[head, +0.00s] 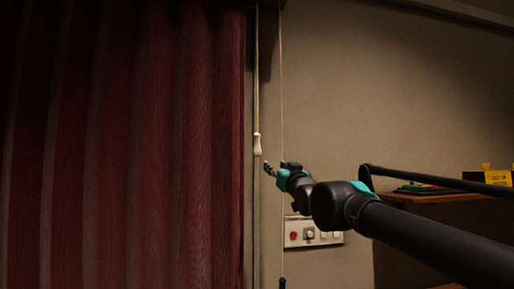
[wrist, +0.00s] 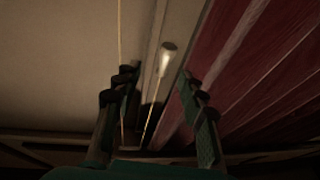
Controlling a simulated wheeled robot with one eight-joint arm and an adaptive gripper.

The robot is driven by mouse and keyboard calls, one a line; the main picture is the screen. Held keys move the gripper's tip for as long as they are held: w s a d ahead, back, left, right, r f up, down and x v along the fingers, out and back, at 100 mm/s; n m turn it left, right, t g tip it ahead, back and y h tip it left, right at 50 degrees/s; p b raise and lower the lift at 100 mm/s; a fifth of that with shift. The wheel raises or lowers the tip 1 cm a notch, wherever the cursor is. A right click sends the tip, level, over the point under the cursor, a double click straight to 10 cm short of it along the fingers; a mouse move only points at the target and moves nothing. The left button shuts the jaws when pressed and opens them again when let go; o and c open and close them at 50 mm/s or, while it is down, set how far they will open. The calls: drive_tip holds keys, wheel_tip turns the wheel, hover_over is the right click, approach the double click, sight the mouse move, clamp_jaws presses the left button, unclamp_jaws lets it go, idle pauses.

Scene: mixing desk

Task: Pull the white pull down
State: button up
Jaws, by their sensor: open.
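The white pull (head: 257,144) is a small white handle on a cord, hanging upright beside the curtain's right edge in the head view. My gripper (head: 269,169) is just to its right and slightly lower in the picture. In the wrist view the white pull (wrist: 167,59) shows beyond the fingertips, between the lines of the two open fingers (wrist: 158,84). Its cord runs down between the fingers in that view. Nothing is held, and I see no contact between the fingers and the pull.
A dark red curtain (head: 120,150) fills the left. A second thin cord (head: 281,80) hangs right of the pull. A switch panel (head: 312,232) is on the wall below my arm. A wooden shelf (head: 425,198) with a yellow box (head: 497,178) is at the right.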

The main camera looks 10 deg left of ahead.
sight(258, 140)
drive_tip(key=shift+t+y, duration=0.3)
drive_tip(key=shift+y, duration=0.2)
drive_tip(key=r+x, duration=0.1)
drive_tip(key=x, duration=0.5)
drive_tip(key=s+r+x, duration=0.1)
drive_tip(key=x, duration=0.5)
drive_tip(key=s+r+x, duration=0.1)
drive_tip(key=x, duration=0.5)
drive_tip(key=shift+a+r, duration=0.4)
drive_tip(key=shift+r, duration=0.05)
clamp_jaws()
